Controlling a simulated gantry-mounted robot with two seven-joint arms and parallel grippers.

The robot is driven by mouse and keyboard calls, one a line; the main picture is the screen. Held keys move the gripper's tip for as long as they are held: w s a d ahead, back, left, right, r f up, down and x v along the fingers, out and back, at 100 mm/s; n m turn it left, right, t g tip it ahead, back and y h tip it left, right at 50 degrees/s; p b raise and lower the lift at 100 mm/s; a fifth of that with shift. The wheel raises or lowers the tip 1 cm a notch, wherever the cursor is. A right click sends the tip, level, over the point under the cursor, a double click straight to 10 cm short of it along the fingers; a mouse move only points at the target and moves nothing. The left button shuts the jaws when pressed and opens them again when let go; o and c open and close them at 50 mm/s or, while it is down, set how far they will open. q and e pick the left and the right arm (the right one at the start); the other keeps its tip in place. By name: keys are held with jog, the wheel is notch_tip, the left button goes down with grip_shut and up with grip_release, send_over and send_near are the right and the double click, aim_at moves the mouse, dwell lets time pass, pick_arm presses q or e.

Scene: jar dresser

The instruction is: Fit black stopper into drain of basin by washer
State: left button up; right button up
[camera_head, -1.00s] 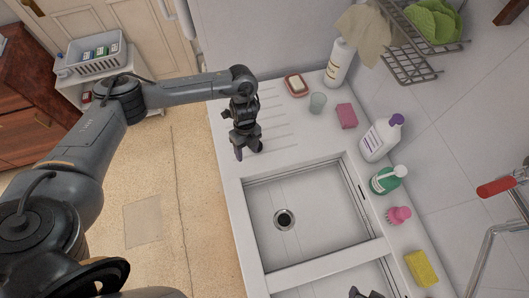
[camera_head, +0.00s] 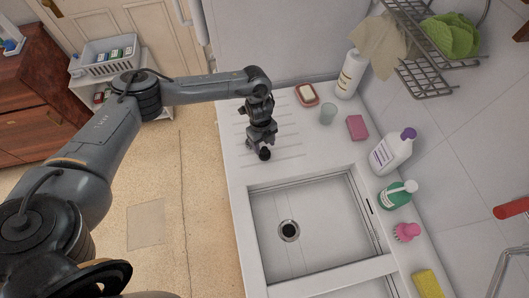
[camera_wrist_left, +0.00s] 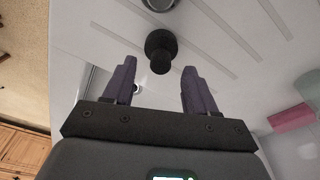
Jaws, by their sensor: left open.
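The black stopper (camera_head: 264,154) is on the ribbed drainboard, near the far left corner of the basin (camera_head: 335,205). In the left wrist view the stopper (camera_wrist_left: 160,48) shows just beyond my fingertips, centred across the gap. My left gripper (camera_head: 256,144) is over the drainboard beside the stopper; its two purple fingers are spread in the wrist view (camera_wrist_left: 158,66), with nothing between them. The basin is empty, and its round metal drain (camera_head: 289,230) has a dark open hole. My right gripper is not in view.
A glass (camera_head: 327,114), soap dish (camera_head: 307,97) and pink sponge (camera_head: 357,128) stand beyond the basin. Several bottles, a pink brush (camera_head: 406,232) and a yellow sponge (camera_head: 428,284) line the right edge. A second basin is partly visible at the bottom.

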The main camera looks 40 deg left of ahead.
aim_at(264, 148)
pick_arm(q)
jog(key=shift+d+f, duration=0.2)
jog(key=shift+f, duration=1.75)
grip_shut()
jog(key=shift+r, duration=0.15)
